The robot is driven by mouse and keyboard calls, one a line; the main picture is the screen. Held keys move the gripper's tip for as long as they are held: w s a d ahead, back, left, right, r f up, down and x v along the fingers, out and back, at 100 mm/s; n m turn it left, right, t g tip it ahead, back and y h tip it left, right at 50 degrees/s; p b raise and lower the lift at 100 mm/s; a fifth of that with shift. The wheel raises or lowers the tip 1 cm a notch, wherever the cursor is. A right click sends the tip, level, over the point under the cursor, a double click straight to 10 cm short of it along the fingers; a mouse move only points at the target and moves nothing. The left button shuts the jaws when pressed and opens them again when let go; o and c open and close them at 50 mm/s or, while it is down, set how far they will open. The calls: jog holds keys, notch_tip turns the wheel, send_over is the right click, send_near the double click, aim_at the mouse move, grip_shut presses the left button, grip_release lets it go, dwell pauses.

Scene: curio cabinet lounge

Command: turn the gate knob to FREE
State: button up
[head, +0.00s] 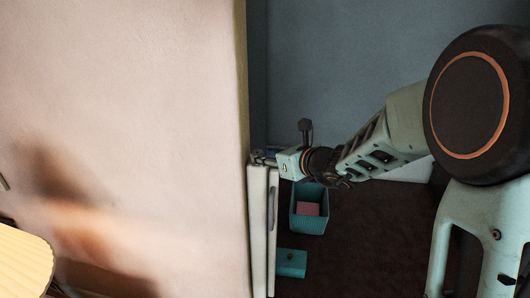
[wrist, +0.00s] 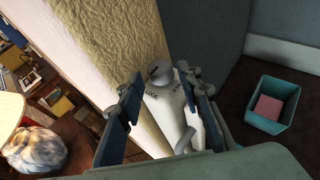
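The gate knob (wrist: 160,72) is a small grey round piece on top of the white gate post (wrist: 168,112) in the wrist view. My gripper (wrist: 164,84) is open, with one dark finger left and one right of the knob, and gaps show between. In the head view my gripper (head: 264,158) is at the top of the white gate (head: 258,225); the knob is too small to make out there.
A cream wall (head: 130,110) borders the gate on the left. A teal bin (head: 308,226) with a pink block (head: 308,209) and a teal box (head: 291,263) are on the dark floor to the right. A pleated lampshade (head: 20,262) is at lower left.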

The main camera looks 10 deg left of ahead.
jog(key=shift+x, duration=0.95)
jog(key=c, duration=0.9)
